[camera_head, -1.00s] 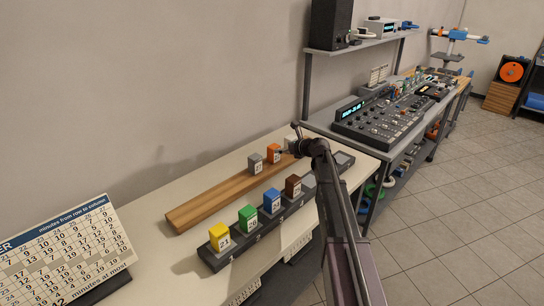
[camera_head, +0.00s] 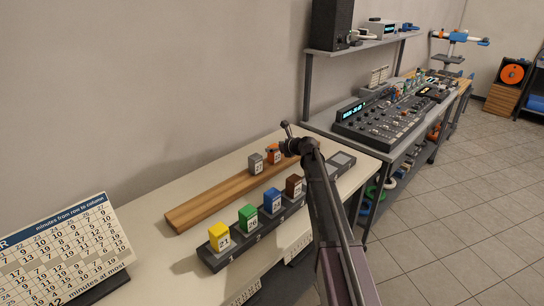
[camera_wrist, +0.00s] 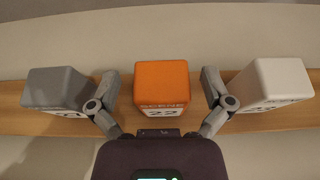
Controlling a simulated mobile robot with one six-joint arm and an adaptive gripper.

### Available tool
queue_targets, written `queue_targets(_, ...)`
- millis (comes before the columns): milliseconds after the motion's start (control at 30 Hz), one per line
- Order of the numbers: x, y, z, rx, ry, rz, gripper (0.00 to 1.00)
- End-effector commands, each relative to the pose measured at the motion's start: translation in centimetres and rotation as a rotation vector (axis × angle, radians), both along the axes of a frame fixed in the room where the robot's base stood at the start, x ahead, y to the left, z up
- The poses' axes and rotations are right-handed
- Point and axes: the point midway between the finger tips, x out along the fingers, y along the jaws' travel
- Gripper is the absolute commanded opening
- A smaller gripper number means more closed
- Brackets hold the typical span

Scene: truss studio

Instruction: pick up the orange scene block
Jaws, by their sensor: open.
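The orange scene block (camera_wrist: 162,86) stands on the wooden board between a grey block and a white block. In the head view the orange block (camera_head: 274,152) is partly hidden by my arm's end. My gripper (camera_wrist: 161,82) is open in the wrist view, with one finger on each side of the orange block. I see small gaps between the fingers and its sides. It holds nothing.
The grey block (camera_wrist: 60,88) is close outside the left finger, and the white block (camera_wrist: 272,85) is close outside the right one. The wooden board (camera_head: 205,206) is clear on its left part. A dark rack (camera_head: 238,247) with yellow, green, blue and brown blocks stands in front.

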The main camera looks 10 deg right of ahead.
Motion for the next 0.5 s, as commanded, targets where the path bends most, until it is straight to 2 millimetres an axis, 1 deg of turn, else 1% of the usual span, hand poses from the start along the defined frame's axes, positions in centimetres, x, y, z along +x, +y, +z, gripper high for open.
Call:
queue_targets(400, -0.04, -0.11, 0.03, 0.0, 0.0, -0.001, 1.0)
queue_targets(433, -0.03, -0.12, 0.03, 0.0, 0.0, -0.001, 0.94)
queue_targets(467, -0.03, -0.12, 0.03, 0.0, 0.0, -0.001, 0.85)
queue_targets(500, -0.03, -0.13, 0.03, 0.0, 0.0, -0.001, 0.73)
